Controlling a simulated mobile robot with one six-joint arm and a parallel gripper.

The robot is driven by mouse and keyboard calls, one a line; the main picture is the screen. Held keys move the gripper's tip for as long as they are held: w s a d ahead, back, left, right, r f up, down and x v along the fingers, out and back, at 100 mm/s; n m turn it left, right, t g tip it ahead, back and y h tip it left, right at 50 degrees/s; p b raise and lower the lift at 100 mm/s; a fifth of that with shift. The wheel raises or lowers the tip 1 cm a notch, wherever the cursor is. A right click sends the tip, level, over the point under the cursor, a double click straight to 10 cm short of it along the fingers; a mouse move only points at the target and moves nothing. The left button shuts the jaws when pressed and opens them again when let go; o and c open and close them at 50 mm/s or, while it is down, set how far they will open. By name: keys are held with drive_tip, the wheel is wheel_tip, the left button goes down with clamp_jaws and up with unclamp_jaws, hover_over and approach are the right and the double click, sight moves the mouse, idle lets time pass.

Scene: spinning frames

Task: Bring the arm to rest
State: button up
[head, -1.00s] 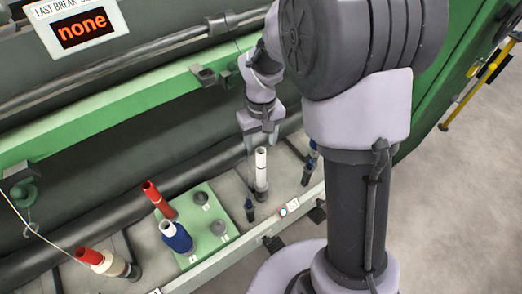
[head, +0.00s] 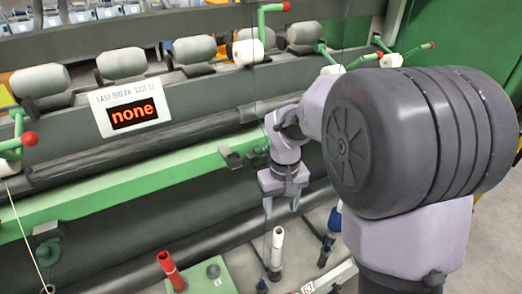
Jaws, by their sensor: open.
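My arm reaches from the right of the head view toward the machine, its large dark joint (head: 420,140) filling much of the right side. My gripper (head: 281,206) points down in front of the green rail. It is open, with nothing between its fingers. What lies behind my arm is hidden.
A green rail (head: 140,180) runs behind the gripper. A sign (head: 131,107) reads "none". Several grey bobbins (head: 194,48) and green levers with red knobs line the top. A red tube (head: 169,270) stands on a green board (head: 239,284). A blue-and-white piece (head: 333,222) stands right of the white tube.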

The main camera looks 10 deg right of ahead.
drive_tip(key=s+a+r+m+t+y+b, duration=0.1)
drive_tip(key=s+a+r+m+t, duration=0.1)
drive_tip(key=s+r, duration=0.3)
drive_tip(key=s+a+r+m+t+y+b, duration=0.1)
drive_tip(key=s+r+m+t+b, duration=0.1)
drive_tip(key=s, duration=1.2)
wheel_tip(320, 180, up, 3)
drive_tip(key=shift+a+r+m+t, duration=0.2)
drive_tip(key=shift+a+m+t, duration=0.2)
drive_tip(key=shift+m+t, duration=0.55)
